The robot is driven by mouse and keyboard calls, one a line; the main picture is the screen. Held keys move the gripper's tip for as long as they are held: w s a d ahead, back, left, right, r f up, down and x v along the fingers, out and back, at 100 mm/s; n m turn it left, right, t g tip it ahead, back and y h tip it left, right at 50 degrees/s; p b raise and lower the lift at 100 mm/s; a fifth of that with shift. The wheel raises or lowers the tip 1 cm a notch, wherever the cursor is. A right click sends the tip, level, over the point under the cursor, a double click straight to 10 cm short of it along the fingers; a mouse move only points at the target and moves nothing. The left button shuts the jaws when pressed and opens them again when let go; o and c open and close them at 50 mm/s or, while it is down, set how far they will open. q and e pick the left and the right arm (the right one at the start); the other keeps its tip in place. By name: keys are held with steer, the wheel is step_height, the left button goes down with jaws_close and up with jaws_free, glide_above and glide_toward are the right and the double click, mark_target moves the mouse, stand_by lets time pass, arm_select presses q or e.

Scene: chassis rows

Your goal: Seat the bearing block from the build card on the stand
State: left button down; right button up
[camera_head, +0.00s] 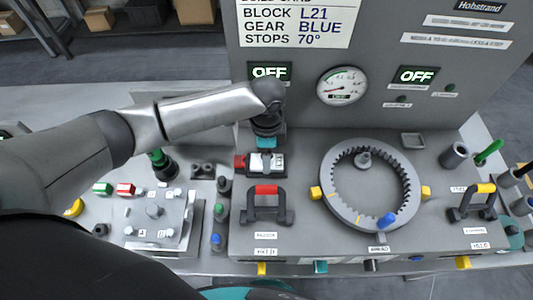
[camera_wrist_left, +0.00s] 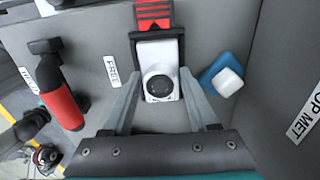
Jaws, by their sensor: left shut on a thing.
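The build card (camera_head: 295,22) on the panel reads BLOCK L21, GEAR BLUE, STOPS 70°. My left gripper (camera_head: 267,128) points down at a white unit (camera_head: 268,164) with a dark frame and red end, on the console's sloped top. In the left wrist view, its fingers (camera_wrist_left: 160,78) stand on either side of the white unit (camera_wrist_left: 157,57), which has a round dark knob, and are shut on it. A grey plate (camera_head: 155,215) with raised parts lies at the left; I cannot tell whether it is the stand. No block marked L21 is legible.
A toothed ring (camera_head: 335,205) with a blue peg (camera_head: 387,220) lies right of centre. A red-topped handle (camera_head: 266,190) stands in front of the unit, a yellow-topped handle (camera_head: 486,188) at right. A gauge (camera_head: 342,86) and two OFF displays are on the panel. Pegs crowd the plate's right side.

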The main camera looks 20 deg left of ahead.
arm_select(q)
steer(key=shift+f, duration=0.2)
steer(key=shift+f, duration=0.3)
stand_by(0.4)
steer(key=shift+c, duration=1)
jaws_free()
steer(key=shift+f, duration=0.15)
steer(key=shift+o, duration=0.5)
steer(key=shift+s, duration=0.2)
step_height(320, 180, up, 16)
steer(key=p, duration=0.1)
steer(key=shift+w+f, duration=0.2)
